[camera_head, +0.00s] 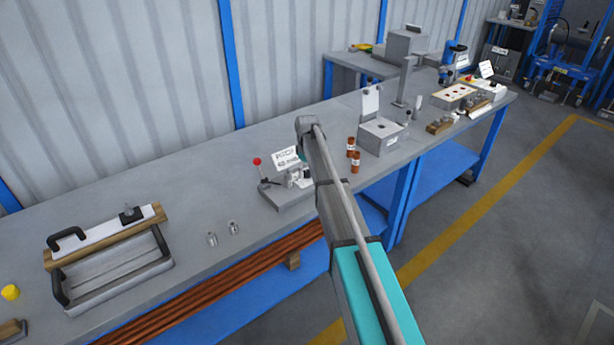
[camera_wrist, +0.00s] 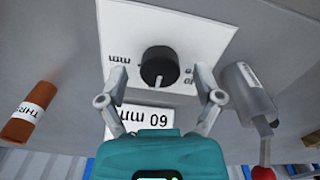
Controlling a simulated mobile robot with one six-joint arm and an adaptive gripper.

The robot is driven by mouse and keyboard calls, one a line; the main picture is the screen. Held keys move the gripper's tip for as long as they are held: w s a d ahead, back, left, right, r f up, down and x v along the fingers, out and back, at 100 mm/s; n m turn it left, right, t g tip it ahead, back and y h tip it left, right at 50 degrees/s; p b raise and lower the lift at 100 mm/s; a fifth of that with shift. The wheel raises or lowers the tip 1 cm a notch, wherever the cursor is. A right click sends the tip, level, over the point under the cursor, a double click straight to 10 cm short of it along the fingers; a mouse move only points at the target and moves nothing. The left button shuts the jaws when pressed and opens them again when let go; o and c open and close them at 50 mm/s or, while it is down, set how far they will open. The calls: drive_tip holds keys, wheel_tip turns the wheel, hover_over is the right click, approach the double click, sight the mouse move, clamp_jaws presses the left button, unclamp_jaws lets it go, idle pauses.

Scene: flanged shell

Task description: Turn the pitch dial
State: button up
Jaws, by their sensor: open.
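The pitch dial is a round black knob (camera_wrist: 159,66) on a white plate (camera_wrist: 205,25) in the wrist view, with a light pointer mark on its lower part. Small black markings lie on both sides of it. A white readout label (camera_wrist: 148,117) with "mm" text is partly covered by my gripper. My gripper (camera_wrist: 160,77) is open, its two fingers on the left and right of the dial with gaps between; contact does not show. In the head view the grey device (camera_head: 284,197) with a sign (camera_head: 286,158) sits beside my arm, which hides its dial and my fingertips.
A red-knobbed lever (camera_head: 258,165) stands left of the sign. Orange bottles (camera_head: 356,162) stand right of my arm; a labelled one (camera_wrist: 28,115) shows at the wrist view's left. A grey cylinder (camera_wrist: 245,95) is close at its right. Two small metal parts (camera_head: 233,228) lie front left.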

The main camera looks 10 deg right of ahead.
drive_tip(key=shift+f, duration=0.3)
drive_tip(key=c, duration=1.2)
drive_tip(key=shift+o, duration=0.2)
drive_tip(key=shift+m, duration=0.4)
drive_tip(key=m, duration=1.1)
